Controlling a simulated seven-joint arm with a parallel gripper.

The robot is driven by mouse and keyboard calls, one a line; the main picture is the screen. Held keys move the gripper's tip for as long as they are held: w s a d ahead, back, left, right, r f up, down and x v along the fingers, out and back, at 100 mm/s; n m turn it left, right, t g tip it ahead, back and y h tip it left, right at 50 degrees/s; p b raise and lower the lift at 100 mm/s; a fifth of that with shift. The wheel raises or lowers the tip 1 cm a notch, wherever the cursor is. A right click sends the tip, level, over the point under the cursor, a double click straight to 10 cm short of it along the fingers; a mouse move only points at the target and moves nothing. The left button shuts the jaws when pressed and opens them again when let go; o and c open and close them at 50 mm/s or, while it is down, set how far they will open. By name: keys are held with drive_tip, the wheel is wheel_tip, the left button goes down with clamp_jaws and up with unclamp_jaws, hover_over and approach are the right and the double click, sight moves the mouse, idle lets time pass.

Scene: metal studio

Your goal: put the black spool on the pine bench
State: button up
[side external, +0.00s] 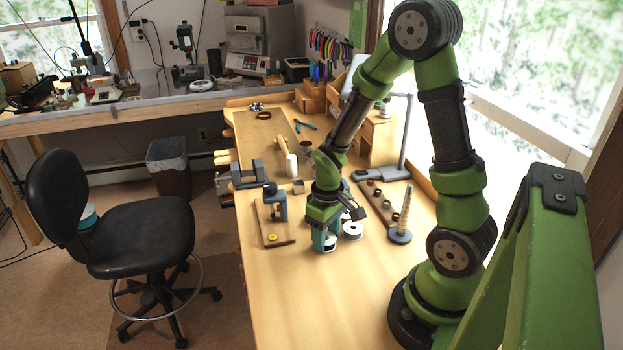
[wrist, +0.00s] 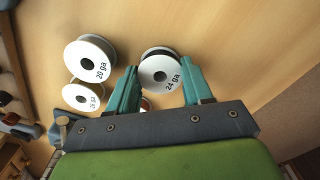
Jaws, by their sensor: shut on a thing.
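My gripper (side external: 326,240) is low over the pine bench (side external: 310,300), its teal fingers pointing down. In the wrist view, my gripper (wrist: 159,68) is shut on a white-flanged spool marked 24 ga (wrist: 160,72), with dark winding showing at its far edge. In the side external view, this held spool (side external: 329,245) shows only partly between the fingers. I cannot tell whether it touches the bench or hangs just above it. A spool marked 20 ga (wrist: 88,60) and a smaller one marked 26 ga (wrist: 82,96) stand apart, left of the fingers in the wrist view.
A blue-based post (side external: 400,236) and a wooden tray of small parts (side external: 374,200) are right of my gripper. A small board with a yellow piece (side external: 272,237) is to the left. A grey lamp stand (side external: 388,172) stands behind. The bench's near part is clear.

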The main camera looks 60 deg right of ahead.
drive_tip(key=shift+f, duration=0.1)
drive_tip(key=o, duration=1)
wheel_tip(320, 180, up, 12)
drive_tip(key=s+a+r+t, duration=0.1)
drive_tip(key=a+r+t, duration=0.1)
drive_tip(key=a+r, duration=0.1)
drive_tip(key=s+a+r+m+t+y, duration=0.1)
drive_tip(key=a+r+t, duration=0.1)
drive_tip(key=a+r, duration=0.2)
drive_tip(key=s+a+r+m+t+y, duration=0.1)
drive_tip(key=a+r+t, duration=0.2)
drive_tip(key=a+r, duration=0.1)
drive_tip(key=shift+s+a+r, duration=0.2)
drive_tip(key=shift+s+r, duration=0.1)
drive_tip(key=shift+r, duration=0.1)
